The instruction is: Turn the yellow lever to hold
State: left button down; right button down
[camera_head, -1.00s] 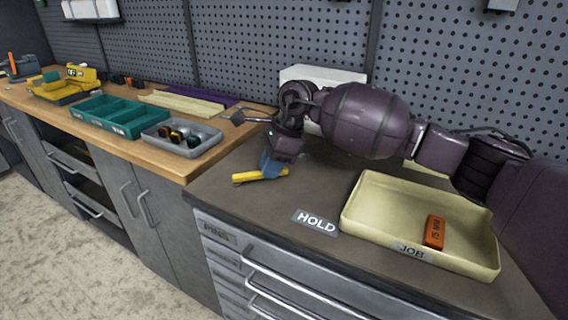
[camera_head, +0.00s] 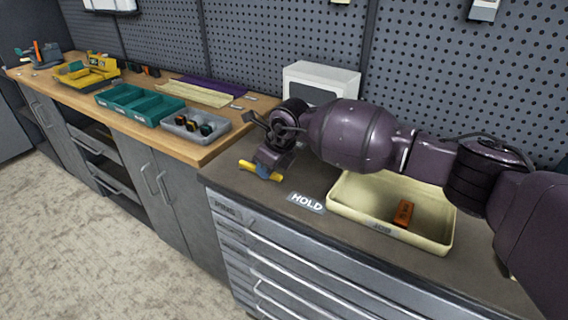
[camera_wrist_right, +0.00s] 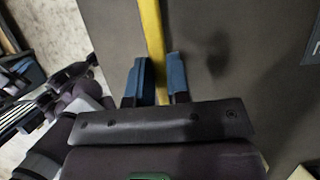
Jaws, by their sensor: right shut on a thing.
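The yellow lever (camera_head: 248,165) lies low over the dark bench top, left of the HOLD label (camera_head: 306,202). My right gripper (camera_head: 265,172) is shut on the lever from above. In the right wrist view the lever (camera_wrist_right: 152,40) runs up between the two blue fingers (camera_wrist_right: 157,82), which sit on either side of it. The lever's pivot cannot be made out. The lever does not point at the HOLD label. My left gripper is not in view.
A cream tray (camera_head: 340,207) with an orange block (camera_head: 403,213) stands right of the label, under my right arm. A white box (camera_head: 320,82) stands behind. The wooden bench to the left holds a grey tray (camera_head: 222,125) and teal bins (camera_head: 107,97).

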jog(key=shift+s, duration=0.1)
jog(key=shift+m, duration=0.3)
jog(key=c, duration=1.1)
grip_release()
jog(key=shift+r, duration=0.1)
